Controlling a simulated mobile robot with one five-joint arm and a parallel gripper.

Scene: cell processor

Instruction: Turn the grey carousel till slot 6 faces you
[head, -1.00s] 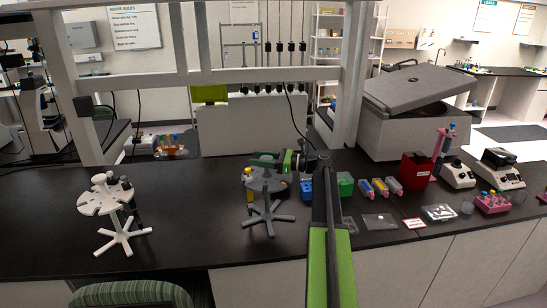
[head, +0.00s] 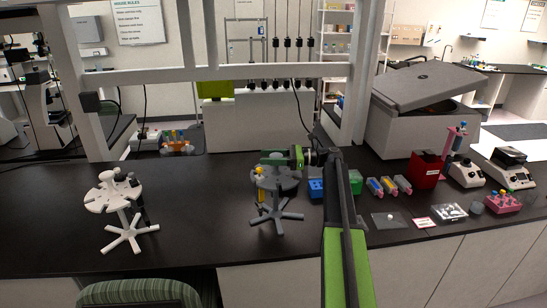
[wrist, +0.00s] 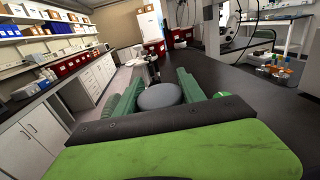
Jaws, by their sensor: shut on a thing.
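The grey carousel (head: 288,184) stands on the dark bench, a round slotted top on a post with splayed feet. A yellow-topped pipette (head: 261,192) hangs at its left side. My gripper (head: 273,158) is over the carousel's top, coming from the right. In the wrist view its green jaws (wrist: 156,93) lie on both sides of a round grey knob (wrist: 160,97), and they are shut on it. Slot numbers are too small to read, and part of the carousel's top is hidden behind my gripper.
A white carousel (head: 124,192) with dark pipettes stands on the left of the bench. Blue (head: 316,188) and green (head: 355,181) racks stand close right of the grey carousel. A red box (head: 426,168) and a large grey-lidded machine (head: 410,120) are farther right. Bench between the carousels is clear.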

